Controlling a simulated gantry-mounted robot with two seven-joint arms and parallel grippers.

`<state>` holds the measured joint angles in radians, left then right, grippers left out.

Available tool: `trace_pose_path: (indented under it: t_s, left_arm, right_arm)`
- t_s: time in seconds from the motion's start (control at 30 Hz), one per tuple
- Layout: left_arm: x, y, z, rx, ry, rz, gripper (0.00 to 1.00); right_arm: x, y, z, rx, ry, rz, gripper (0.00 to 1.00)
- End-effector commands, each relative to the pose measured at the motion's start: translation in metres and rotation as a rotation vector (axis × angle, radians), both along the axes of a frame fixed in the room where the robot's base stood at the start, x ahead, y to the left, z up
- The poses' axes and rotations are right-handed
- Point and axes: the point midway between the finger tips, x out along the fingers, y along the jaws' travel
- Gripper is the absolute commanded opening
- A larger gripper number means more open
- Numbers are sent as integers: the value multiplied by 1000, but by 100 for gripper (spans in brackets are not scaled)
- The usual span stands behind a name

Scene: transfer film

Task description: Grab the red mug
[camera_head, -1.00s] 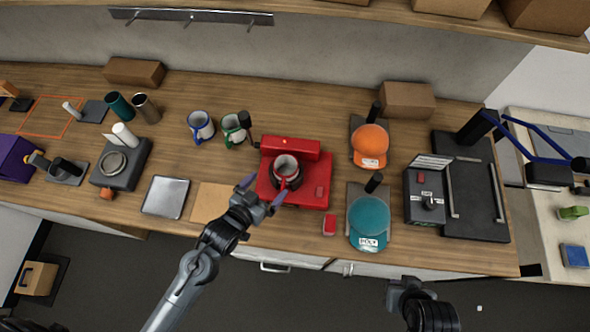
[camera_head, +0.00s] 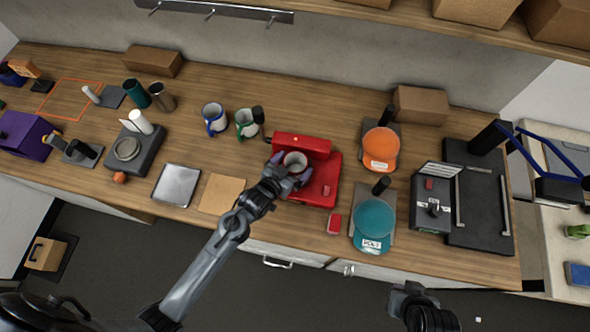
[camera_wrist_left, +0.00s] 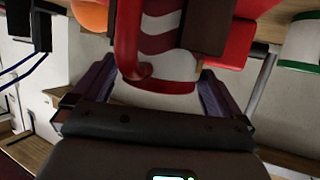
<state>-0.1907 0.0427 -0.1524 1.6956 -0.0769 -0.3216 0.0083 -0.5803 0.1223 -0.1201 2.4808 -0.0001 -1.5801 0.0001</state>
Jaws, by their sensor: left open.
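The red mug (camera_head: 296,160), with a white inside, sits in the red mug press (camera_head: 325,181) on the bench. In the left wrist view the mug (camera_wrist_left: 172,55) shows red and white bands and a red handle facing me. My left gripper (camera_head: 290,171) is open at the mug's near side. Its fingers (camera_wrist_left: 155,92) stand to the left and right of the mug, with the handle side between them. The gripper hides the mug's lower front in the head view. My right gripper (camera_head: 415,300) is in front of the bench, away from the mug; its jaws are unclear.
Two white mugs, one blue-handled (camera_head: 214,117) and one green-handled (camera_head: 246,123), stand behind left of the press. An orange cap (camera_head: 381,145) and a teal cap (camera_head: 373,217) are on stands to the right. A tan sheet (camera_head: 221,194) lies flat to the left.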

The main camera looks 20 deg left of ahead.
Motion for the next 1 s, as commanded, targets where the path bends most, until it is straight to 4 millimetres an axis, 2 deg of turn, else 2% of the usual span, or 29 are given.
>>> trace_pose_path:
  t_s: [0.1, 0.37, 0.9, 0.93, 0.97, 1.0]
  left_arm:
    - [7, -1, -3, 1, 1, 0, 100]
    - [7, -2, -4, 1, 0, 0, 100]
    - [7, -2, -3, 1, 0, 0, 17]
    - [8, -2, -2, 0, -3, 0, 17]
    - [8, -2, -2, 0, -3, 0, 8]
    - [8, -2, -2, 0, -3, 0, 8]
  right_arm:
    - [0, 0, 1, 1, 0, -1, 0]
    - [0, 1, 1, 5, 0, -3, 0]
    - [0, 1, 1, 4, 1, -3, 0]
    - [0, 1, 1, 4, 1, -3, 0]
    - [0, 1, 1, 4, 1, -2, 0]
    - [0, 1, 1, 3, 0, -2, 0]
